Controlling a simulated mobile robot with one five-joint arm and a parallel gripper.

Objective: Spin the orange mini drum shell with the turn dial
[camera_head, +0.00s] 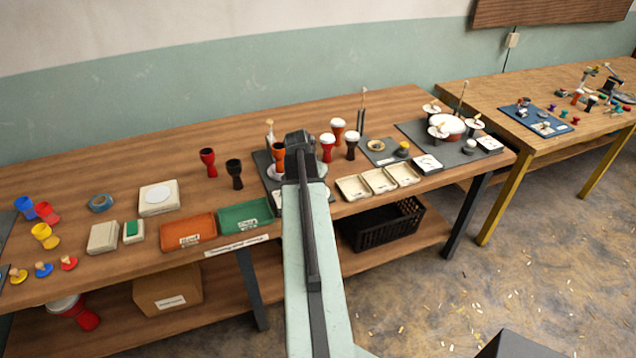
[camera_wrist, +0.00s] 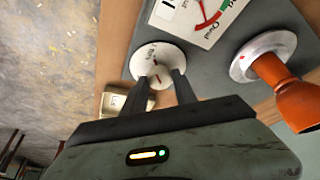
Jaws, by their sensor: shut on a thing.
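In the wrist view, the turn dial (camera_wrist: 158,55) is a white round disc with small print on a dark grey base. My gripper (camera_wrist: 160,80) reaches over it, with one finger on each side of its middle and shut on its grip. The grip is mostly hidden between the fingers. The orange mini drum shell (camera_wrist: 300,106) stands on a pale round turntable (camera_wrist: 240,66) to the right of the dial. In the head view, the shell (camera_head: 278,153) shows just left of my arm's end, which hides the dial and my fingers.
A white gauge card (camera_wrist: 196,18) with a red needle and green zone lies beside the dial. In the head view, red (camera_head: 208,162) and black goblet shells (camera_head: 234,174) stand to the left, with orange (camera_head: 188,230) and green trays (camera_head: 246,216) in front. Cream trays (camera_head: 379,181) lie right.

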